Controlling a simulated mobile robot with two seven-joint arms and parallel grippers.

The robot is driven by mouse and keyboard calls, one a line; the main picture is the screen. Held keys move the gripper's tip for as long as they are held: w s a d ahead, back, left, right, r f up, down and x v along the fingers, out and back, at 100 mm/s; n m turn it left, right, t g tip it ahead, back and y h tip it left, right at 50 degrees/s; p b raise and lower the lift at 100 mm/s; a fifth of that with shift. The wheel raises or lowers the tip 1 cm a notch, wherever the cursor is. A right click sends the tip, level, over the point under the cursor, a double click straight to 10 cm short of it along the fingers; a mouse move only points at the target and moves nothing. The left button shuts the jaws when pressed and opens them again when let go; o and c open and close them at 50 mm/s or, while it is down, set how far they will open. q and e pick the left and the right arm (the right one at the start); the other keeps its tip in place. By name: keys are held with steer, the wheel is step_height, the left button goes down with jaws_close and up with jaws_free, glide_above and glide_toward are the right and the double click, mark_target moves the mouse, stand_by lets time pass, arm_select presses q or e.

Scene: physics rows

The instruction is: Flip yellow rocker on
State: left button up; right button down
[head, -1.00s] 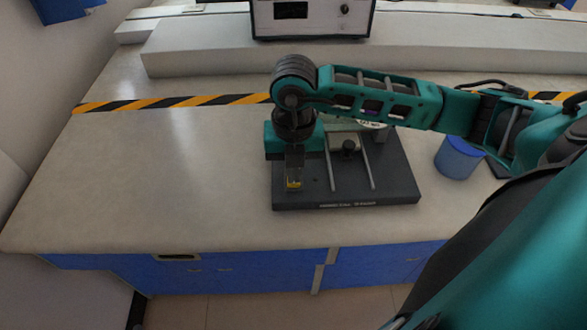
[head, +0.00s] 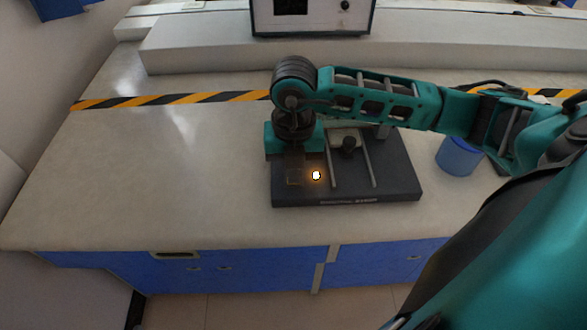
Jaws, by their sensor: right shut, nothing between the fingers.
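A dark flat base (head: 395,185) lies on the bench with an instrument and two thin rails on it. My right gripper (head: 294,168) points down over the left part of this base, shut and empty. Its fingertips are at or just over a small square outline on the base, and I cannot tell whether they touch it. No yellow rocker can be made out clearly now; that spot is dark and partly covered by the fingers. A small lamp (head: 316,175) glows bright white-orange just right of the fingertips. My left gripper is out of view.
A blue cup (head: 459,156) stands right of the base, below my forearm. Striped tape (head: 170,100) crosses the bench. A boxed device (head: 312,18) stands behind. The left bench is clear.

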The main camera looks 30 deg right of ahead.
steer(key=shift+r+p, duration=1.85)
steer(key=shift+r, duration=0.7)
steer(key=shift+r+p, duration=0.45)
steer(key=shift+r, duration=0.5)
